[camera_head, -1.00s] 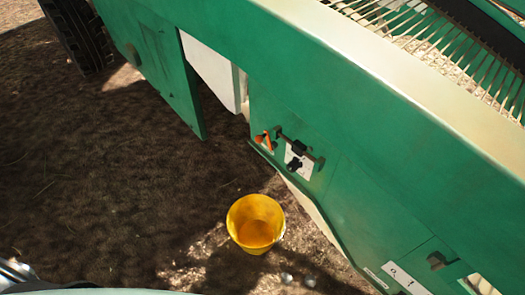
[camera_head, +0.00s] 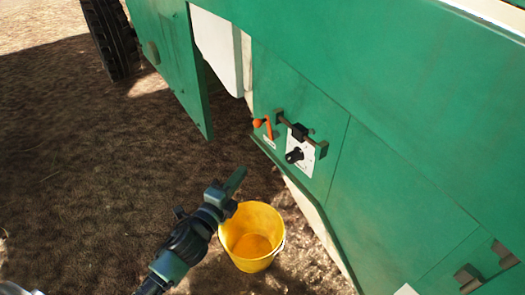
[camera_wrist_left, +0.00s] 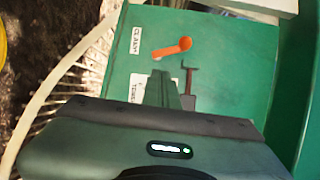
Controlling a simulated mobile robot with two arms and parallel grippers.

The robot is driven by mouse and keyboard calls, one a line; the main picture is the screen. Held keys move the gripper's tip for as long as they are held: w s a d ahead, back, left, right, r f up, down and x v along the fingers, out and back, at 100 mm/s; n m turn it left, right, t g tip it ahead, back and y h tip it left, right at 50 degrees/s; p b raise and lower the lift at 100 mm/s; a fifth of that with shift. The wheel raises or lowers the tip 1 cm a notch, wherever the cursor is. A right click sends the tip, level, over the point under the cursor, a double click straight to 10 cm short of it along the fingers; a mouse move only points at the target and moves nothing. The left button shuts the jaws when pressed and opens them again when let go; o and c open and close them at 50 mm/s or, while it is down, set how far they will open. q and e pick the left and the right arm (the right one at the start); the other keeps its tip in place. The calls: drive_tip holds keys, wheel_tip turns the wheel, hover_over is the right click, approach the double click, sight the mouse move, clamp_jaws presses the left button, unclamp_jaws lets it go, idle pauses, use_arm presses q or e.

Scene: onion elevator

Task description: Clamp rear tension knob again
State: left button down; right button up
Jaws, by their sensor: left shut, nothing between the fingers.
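The black tension knob (camera_head: 294,155) sits on a white dial plate (camera_head: 306,165) on the green machine side. An orange clamp lever (camera_head: 264,124) is up and left of it; it also shows in the left wrist view (camera_wrist_left: 172,48), beside a label reading "CLAMP" (camera_wrist_left: 137,40). My left gripper (camera_head: 236,178) is shut and empty, pointing up toward the panel, left of and below the knob in the picture. In the left wrist view its fingers (camera_wrist_left: 160,88) appear below the orange lever and partly cover a second label. The knob is not visible there. My right gripper is not in view.
A dark bracket (camera_head: 300,131) sticks out just above the dial. A yellow bucket (camera_head: 252,238) stands on the bare ground, below and right of my left gripper. A black tyre (camera_head: 108,38) is at upper left. The brown ground at left is clear.

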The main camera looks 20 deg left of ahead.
use_arm(q)
drive_tip(key=r, duration=0.1)
drive_tip(key=d+r+m, duration=0.1)
drive_tip(key=r, duration=0.1)
drive_tip(key=shift+s+d+t, duration=0.1)
drive_tip(key=shift+s+t, duration=0.1)
drive_tip(key=shift+t, duration=0.1)
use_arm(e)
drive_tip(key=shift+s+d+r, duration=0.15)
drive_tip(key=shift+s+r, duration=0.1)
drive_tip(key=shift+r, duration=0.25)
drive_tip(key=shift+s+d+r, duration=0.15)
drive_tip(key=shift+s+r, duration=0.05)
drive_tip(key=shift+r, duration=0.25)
use_arm(q)
drive_tip(key=shift+w, duration=0.1)
drive_tip(key=w+r+b, duration=0.1)
drive_tip(key=w, duration=1.2)
drive_tip(key=shift+r+b, duration=0.2)
drive_tip(key=shift+b, duration=0.2)
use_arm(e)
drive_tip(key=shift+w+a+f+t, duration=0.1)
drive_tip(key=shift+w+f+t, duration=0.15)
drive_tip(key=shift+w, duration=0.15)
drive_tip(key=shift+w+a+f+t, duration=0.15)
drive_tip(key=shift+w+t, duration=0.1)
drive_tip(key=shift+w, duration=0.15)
